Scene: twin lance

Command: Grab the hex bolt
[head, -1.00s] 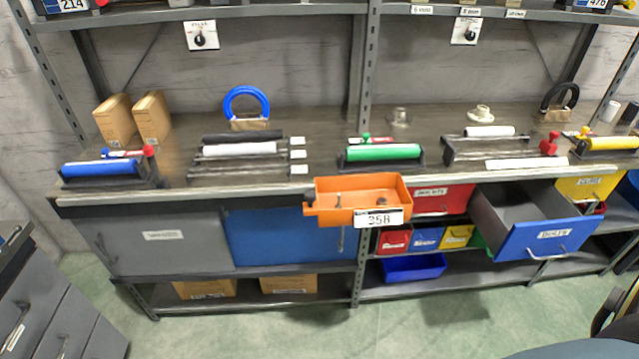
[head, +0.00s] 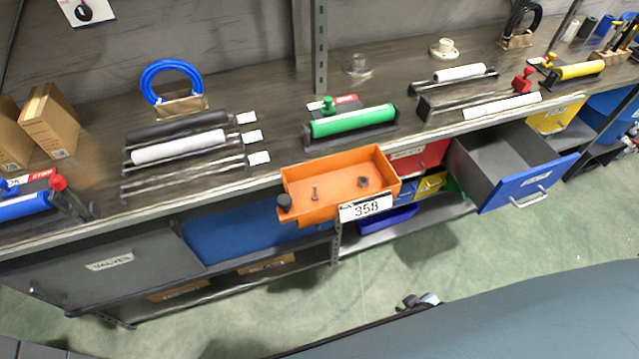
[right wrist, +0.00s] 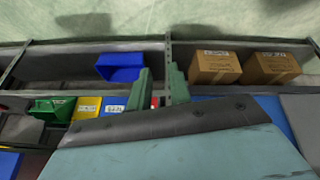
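The orange tray (head: 325,203) labelled 358 sits at the front edge of the workbench in the head view. A small upright bolt-like piece (head: 316,193) stands inside it on the left. A small dark round piece (head: 363,182), perhaps a nut, lies to its right. They are too small to tell for certain which is the hex bolt. My right gripper (head: 418,300) shows small, below and right of the tray, apart from it. In the right wrist view its two green fingers (right wrist: 160,88) are apart with nothing held between them. My left gripper is out of view.
The open blue-fronted drawer (head: 528,185) juts out right of the tray. A green roller (head: 352,121) lies on the bench behind the tray. A blue bin (right wrist: 120,67) and cardboard boxes (right wrist: 215,67) stand on the lower shelf. The green floor in front is clear.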

